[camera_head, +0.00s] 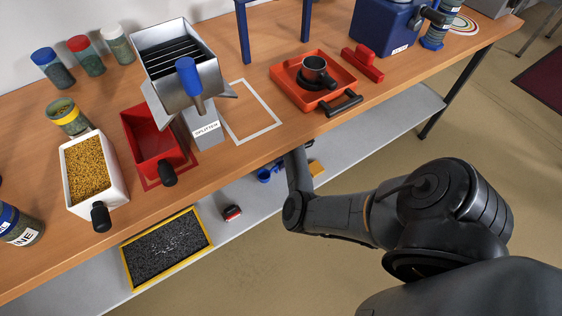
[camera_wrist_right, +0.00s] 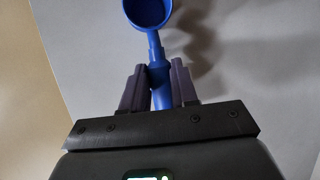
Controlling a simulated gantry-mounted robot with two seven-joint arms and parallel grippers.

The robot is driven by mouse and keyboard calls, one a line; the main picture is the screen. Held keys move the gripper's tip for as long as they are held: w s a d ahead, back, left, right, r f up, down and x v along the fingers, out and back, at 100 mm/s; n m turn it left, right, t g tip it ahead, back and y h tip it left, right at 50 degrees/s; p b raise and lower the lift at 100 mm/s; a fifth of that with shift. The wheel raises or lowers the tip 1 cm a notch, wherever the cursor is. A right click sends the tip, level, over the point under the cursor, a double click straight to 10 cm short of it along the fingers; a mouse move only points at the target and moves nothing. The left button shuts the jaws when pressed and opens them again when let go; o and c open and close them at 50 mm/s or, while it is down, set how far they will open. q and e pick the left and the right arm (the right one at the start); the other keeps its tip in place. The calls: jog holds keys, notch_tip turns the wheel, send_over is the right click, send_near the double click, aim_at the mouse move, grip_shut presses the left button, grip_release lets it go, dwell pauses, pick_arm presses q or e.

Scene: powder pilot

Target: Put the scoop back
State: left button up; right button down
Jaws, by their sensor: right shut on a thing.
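The blue scoop (camera_wrist_right: 155,48) shows in the right wrist view with its round bowl at the top of the picture. My right gripper (camera_wrist_right: 158,82) is shut on its handle, one dark finger on each side. In the head view my right arm reaches to the table's front edge, and its gripper is mostly hidden there. A small blue piece (camera_head: 265,175), which looks like the scoop, shows just below that edge, over the lower shelf (camera_head: 385,132). I cannot tell whether the scoop touches the shelf. My left gripper is not in view.
On the wooden table stand the splitter (camera_head: 206,128), a red pan (camera_head: 150,142), a white pan of yellow grains (camera_head: 118,190) and an orange tray (camera_head: 284,72). A yellow-framed black mat (camera_head: 166,248) and a red-black item (camera_head: 232,212) lie on the lower shelf. The tabletop edge overhangs the shelf.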

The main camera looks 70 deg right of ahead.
jog(key=shift+w, duration=0.1)
jog(key=shift+f, duration=0.15)
jog(key=c, duration=0.9)
grip_release()
jog(key=shift+o, duration=0.2)
jog(key=shift+d+r+p, duration=0.1)
jog(key=shift+r+p, duration=0.3)
jog(key=shift+r, duration=0.25)
jog(key=p+v, duration=0.4)
jog(key=v, duration=0.2)
jog(key=shift+s+r+p, duration=0.25)
jog(key=shift+s+p, duration=0.05)
